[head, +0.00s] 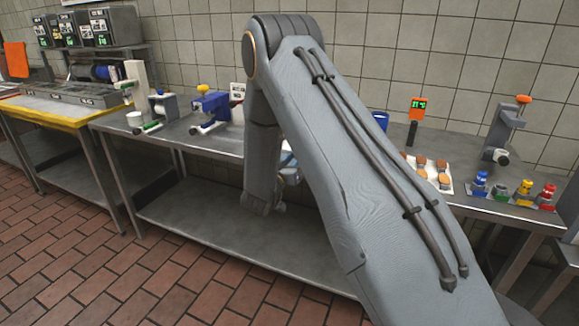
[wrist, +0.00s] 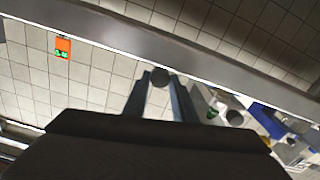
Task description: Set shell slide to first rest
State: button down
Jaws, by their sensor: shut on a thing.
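In the wrist view my gripper (wrist: 161,97) has its two fingers on either side of a round dark grey knob (wrist: 160,77), and it is shut on it. What the knob belongs to is hidden, and I cannot tell whether it is the shell slide. In the head view my arm covers the middle of the bench, and my gripper is mostly hidden behind it. No part in view can be surely named as the shell slide or its first rest.
A blue device (head: 212,106) and a white press-like device (head: 137,82) stand left on the steel bench. At right are an orange display (head: 418,108), a white tray (head: 445,186) with small round items, several coloured bottles (head: 526,187) and an orange-knobbed stand (head: 508,122).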

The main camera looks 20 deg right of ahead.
jog(key=shift+r, duration=0.1)
jog(key=c, duration=1.5)
grip_release()
jog(key=shift+d, duration=0.1)
jog(key=shift+o, duration=0.2)
jog(key=shift+s+a, duration=0.35)
jog(key=shift+a, duration=0.15)
jog(key=b+v, duration=0.1)
jog(key=v, duration=0.5)
jog(key=shift+s+a, duration=0.2)
jog(key=shift+s, duration=0.1)
